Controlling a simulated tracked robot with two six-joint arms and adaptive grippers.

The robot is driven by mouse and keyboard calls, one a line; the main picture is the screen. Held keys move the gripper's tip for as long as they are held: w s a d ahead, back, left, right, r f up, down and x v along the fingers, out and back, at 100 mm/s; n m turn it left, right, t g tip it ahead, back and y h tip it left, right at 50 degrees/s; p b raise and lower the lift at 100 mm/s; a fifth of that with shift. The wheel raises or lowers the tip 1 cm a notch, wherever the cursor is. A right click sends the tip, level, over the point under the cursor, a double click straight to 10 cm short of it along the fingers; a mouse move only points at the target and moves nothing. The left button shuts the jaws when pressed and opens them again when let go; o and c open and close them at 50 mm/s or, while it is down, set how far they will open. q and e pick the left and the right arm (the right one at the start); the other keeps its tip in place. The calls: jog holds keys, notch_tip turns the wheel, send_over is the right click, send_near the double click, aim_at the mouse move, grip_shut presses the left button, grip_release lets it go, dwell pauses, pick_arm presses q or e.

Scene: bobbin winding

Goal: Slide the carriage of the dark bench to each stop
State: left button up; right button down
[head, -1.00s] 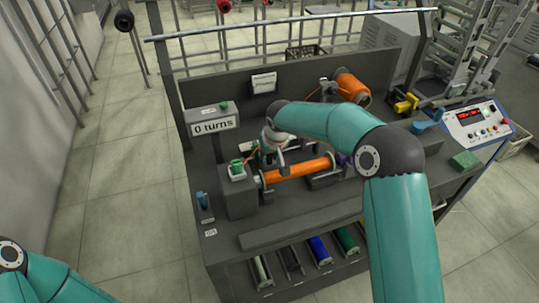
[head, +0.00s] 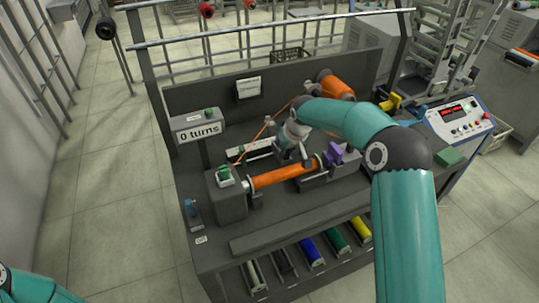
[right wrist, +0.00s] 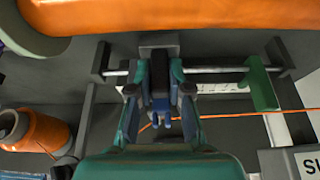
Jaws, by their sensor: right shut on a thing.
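The dark bench (head: 300,235) fills the middle of the head view. On it, an orange bobbin (head: 285,175) lies level between the holders. My right gripper (head: 300,152) is behind the bobbin, partly hidden by its own arm. In the right wrist view my right gripper (right wrist: 161,92) is shut on the dark upright part of the carriage (right wrist: 158,42), which sits on a pale rail (right wrist: 215,69). A green stop piece (right wrist: 262,88) stands at the right of the rail and a dark end block (right wrist: 100,62) at the left; the carriage is apart from both. My left gripper is out of view.
A sign (head: 198,130) reads "0 turns". An orange wire spool (head: 336,86) stands at the back right, with a thin orange wire running left. A purple part (head: 342,152) is at the bobbin's right end. Several coloured rolls lie on the lower shelf.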

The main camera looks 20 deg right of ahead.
jog(key=shift+d, duration=0.25)
jog(key=c, duration=1.1)
grip_release()
jog(key=shift+r, duration=0.1)
jog(key=v, duration=1.1)
jog(key=shift+s+r, duration=0.25)
jog(key=shift+r, duration=0.05)
